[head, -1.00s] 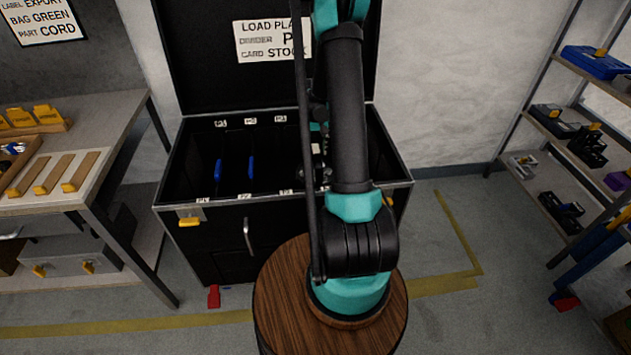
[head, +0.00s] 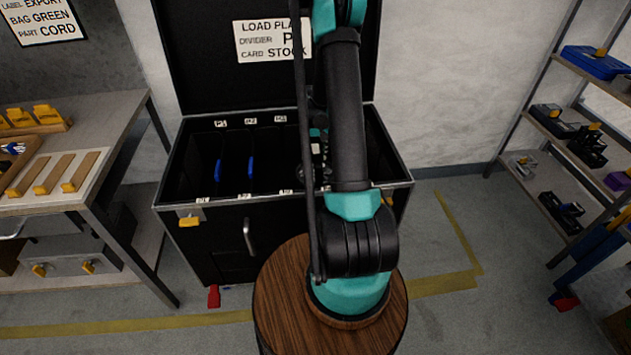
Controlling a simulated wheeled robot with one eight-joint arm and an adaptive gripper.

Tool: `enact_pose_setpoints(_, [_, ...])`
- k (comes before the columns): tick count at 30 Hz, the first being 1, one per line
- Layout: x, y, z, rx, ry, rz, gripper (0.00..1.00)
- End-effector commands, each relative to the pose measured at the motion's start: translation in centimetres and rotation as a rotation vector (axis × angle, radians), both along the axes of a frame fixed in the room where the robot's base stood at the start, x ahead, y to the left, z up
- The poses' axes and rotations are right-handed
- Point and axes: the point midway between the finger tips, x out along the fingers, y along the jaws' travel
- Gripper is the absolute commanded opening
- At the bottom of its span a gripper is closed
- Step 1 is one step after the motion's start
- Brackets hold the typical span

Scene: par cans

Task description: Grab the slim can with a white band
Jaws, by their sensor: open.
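No slim can with a white band can be made out in the head view. The open black case (head: 290,198) stands behind my arm's round wooden base, with its lid raised against the wall. My arm rises from the base and leaves the top of the picture. Part of my wrist and gripper (head: 321,172) shows in a narrow gap beside the dark arm link, over or inside the right part of the case. The gripper is open. Its fingertips, and whatever lies by them, are mostly hidden by the arm.
The case has dark dividers, two blue pieces (head: 250,168) and small white labels. A workbench (head: 110,165) with wooden blocks stands left. A shelf rack (head: 548,155) with blue, black and purple items stands right. Grey floor with yellow lines (head: 445,285) is open front right.

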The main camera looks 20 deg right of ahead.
Motion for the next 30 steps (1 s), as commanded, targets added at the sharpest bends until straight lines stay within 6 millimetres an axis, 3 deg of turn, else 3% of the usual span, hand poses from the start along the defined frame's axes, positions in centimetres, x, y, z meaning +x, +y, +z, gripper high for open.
enact_pose_setpoints(8, [0.0,0.0,-0.04,0.0,0.0,0.0,0.47])
enact_pose_setpoints(19, [-0.01,0.0,-0.03,0.0,0.0,0.0,0.01])
enact_pose_setpoints(30, [-0.02,0.0,0.03,0.0,0.0,0.0,0.0])
